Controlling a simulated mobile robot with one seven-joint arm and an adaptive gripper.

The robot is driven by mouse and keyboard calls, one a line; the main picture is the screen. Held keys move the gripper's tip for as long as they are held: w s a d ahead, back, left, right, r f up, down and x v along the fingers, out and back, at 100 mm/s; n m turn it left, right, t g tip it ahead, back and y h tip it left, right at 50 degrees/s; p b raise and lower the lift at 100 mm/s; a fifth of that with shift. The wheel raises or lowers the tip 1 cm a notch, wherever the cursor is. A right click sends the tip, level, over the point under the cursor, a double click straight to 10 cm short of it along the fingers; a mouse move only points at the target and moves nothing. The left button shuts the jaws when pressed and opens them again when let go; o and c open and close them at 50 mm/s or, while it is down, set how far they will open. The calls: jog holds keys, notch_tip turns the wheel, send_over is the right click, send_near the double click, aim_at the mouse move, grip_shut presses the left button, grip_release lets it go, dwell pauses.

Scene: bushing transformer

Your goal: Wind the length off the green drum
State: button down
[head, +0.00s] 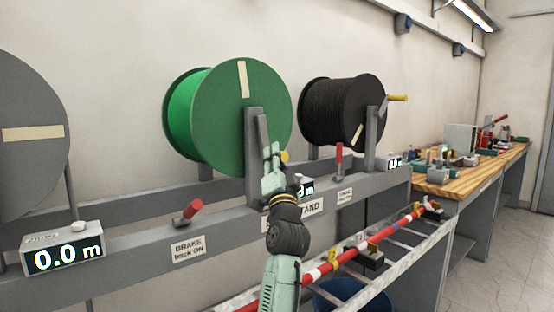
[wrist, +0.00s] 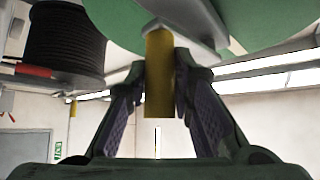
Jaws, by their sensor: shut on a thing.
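The green drum (head: 225,120) hangs on the grey stand, with a cream stripe standing nearly upright at the top of its face. Its crank arm (head: 263,135) points down in front of the grey post. My gripper (head: 274,160) is shut on the yellow crank handle (wrist: 159,75), which sits between the two fingers in the wrist view; in the head view only a bit of yellow (head: 284,156) shows beside the fingers. A length counter (head: 306,187) behind my wrist is mostly hidden, so its number is unreadable.
A red brake lever (head: 190,211) leans over at a BRAKE label; another red lever (head: 339,158) stands upright. The black drum (head: 338,110) with a yellow handle is right, a grey drum (head: 30,140) left. The left counter (head: 62,254) reads 0.0 m. A red-and-white rod (head: 375,238) runs below.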

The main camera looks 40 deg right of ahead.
jog(key=shift+w+a+r, duration=0.1)
jog(key=shift+a+r, duration=0.45)
jog(key=c, duration=1.5)
grip_release()
jog(key=shift+a, duration=0.1)
jog(key=shift+c, duration=0.2)
jog(key=shift+o, duration=0.6)
jog(key=shift+f, duration=0.15)
jog(key=shift+d+f, duration=0.15)
jog(key=shift+d, duration=0.15)
jog(key=v, duration=1.2)
